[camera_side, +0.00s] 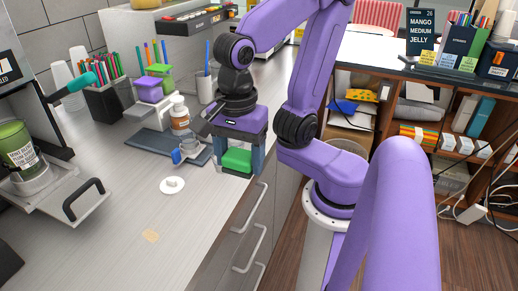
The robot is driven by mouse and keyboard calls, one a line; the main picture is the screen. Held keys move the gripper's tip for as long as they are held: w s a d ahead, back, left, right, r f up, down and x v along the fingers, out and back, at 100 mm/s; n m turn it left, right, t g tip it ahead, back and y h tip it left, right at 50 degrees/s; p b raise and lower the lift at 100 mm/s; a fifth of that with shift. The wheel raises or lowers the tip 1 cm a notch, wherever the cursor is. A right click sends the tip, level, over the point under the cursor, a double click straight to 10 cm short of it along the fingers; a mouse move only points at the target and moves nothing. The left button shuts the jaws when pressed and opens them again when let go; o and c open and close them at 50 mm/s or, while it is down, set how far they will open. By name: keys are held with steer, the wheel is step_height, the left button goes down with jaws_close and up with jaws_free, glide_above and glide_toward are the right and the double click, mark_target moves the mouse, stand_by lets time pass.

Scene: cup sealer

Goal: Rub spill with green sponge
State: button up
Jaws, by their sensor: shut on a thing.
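My gripper (239,157) is shut on the green sponge (237,160). It holds the sponge near the counter's right edge, beside the dark mat. I cannot tell whether the sponge touches anything below it. A small tan, roughly square patch that looks like the spill (151,236) lies on the counter toward the front. It is in front of and to the left of my gripper, well apart from the sponge.
A white round lid (172,185) lies between the spill and a small cup (189,146) on the dark mat (150,142). A brown-labelled bottle (180,120) stands behind. The sealer tray (75,205) with its black handle juts in from the left. The counter around the spill is clear.

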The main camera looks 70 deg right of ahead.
steer(key=w+a+f, duration=0.2)
steer(key=w+a, duration=0.7)
steer(key=w, duration=0.1)
glide_above(144, 232)
step_height(144, 232, down, 4)
steer(key=shift+s+a+f, duration=0.1)
steer(key=shift+a+f, duration=0.1)
steer(key=shift+f, duration=1.25)
steer(key=shift+a+f, duration=0.2)
steer(key=shift+f, duration=1.2)
steer(key=shift+s+f, duration=0.55)
steer(key=shift+f, duration=0.3)
steer(key=shift+c, duration=0.3)
steer(key=shift+s+f, duration=0.1)
steer(key=shift+s, duration=1.35)
steer(key=shift+w, duration=2.1)
steer(key=shift+s+d, duration=0.4)
steer(key=shift+s, duration=1.75)
steer(key=shift+w, duration=2.1)
step_height(144, 232, up, 8)
